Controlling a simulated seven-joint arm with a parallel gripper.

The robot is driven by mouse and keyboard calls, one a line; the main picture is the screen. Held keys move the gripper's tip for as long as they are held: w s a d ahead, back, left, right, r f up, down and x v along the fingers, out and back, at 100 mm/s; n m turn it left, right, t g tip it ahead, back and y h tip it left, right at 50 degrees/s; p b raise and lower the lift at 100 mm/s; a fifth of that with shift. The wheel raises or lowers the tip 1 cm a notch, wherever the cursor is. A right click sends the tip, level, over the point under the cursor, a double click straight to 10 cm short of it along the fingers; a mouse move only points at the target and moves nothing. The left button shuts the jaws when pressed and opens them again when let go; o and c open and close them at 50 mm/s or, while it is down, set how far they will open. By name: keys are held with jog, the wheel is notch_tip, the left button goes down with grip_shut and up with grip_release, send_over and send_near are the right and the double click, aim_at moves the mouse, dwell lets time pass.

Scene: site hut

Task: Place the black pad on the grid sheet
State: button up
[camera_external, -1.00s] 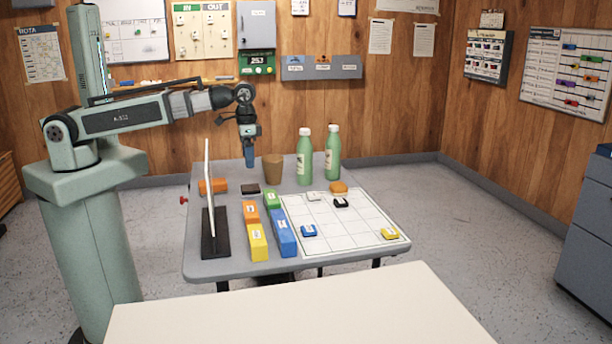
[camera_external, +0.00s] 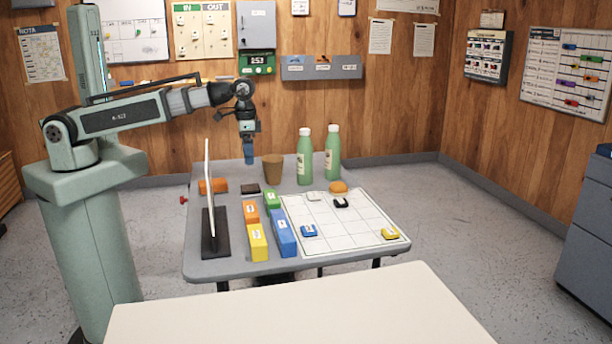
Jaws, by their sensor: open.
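The black pad (camera_external: 250,188) lies flat on the grey table, near its back left, left of the brown cup. The white grid sheet (camera_external: 352,236) lies on the right half of the table. Several small pieces sit on it, among them a black-and-white one (camera_external: 341,203), a blue one (camera_external: 309,231) and a yellow one (camera_external: 389,233). My gripper (camera_external: 249,160) points down above the back left of the table, over the area of the black pad and apart from it. It is open and holds nothing that I can see.
A brown cup (camera_external: 273,168) and two green bottles (camera_external: 305,158) (camera_external: 332,154) stand at the back. A thin upright white panel (camera_external: 209,190) stands on the left. Orange, yellow, green and blue blocks (camera_external: 283,232) lie left of the sheet. An orange lump (camera_external: 338,187) sits at its back edge.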

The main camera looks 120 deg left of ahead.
jog(key=w, duration=0.1)
jog(key=n+g+y, duration=0.1)
jog(key=n, duration=1.7)
send_over(250, 188)
jog(key=shift+d+f, duration=0.2)
jog(key=shift+f, duration=3.45)
jog(key=shift+a+f, duration=0.2)
jog(key=shift+f, duration=1.15)
jog(key=shift+a+f, duration=0.15)
jog(key=shift+f, duration=1.15)
jog(key=c, duration=1.1)
notch_tip(250, 188, up, 10)
